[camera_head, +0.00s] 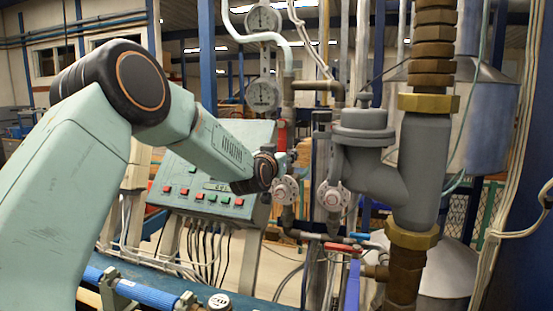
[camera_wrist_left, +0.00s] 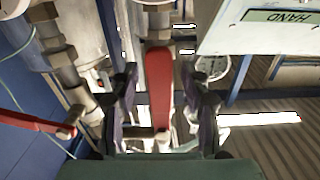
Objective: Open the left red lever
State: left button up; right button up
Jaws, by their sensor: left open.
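The left red lever (camera_head: 282,136) stands upright on a pipe valve, just beyond my left gripper (camera_head: 287,162) in the head view. In the left wrist view this red lever (camera_wrist_left: 159,85) runs down the middle, between the two dark fingers of my left gripper (camera_wrist_left: 160,92). The gripper is open, with a gap on both sides of the lever. The lever's foot meets a pipe fitting (camera_wrist_left: 145,134) low between the fingers. A second red lever (camera_head: 340,247) lies nearly level, lower right; it shows at the left of the wrist view (camera_wrist_left: 35,122). My right gripper is not in view.
A control box (camera_head: 190,180) with coloured buttons stands left of the valves. Two round gauges (camera_head: 262,94) hang above. A thick grey pipe (camera_head: 422,160) with brass nuts stands at the right. Blue hose (camera_head: 145,294) runs along the lower left.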

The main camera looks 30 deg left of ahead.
pick_arm(q)
jog(key=v, duration=1.2)
jog(key=shift+w, duration=0.15)
dwell(0.3)
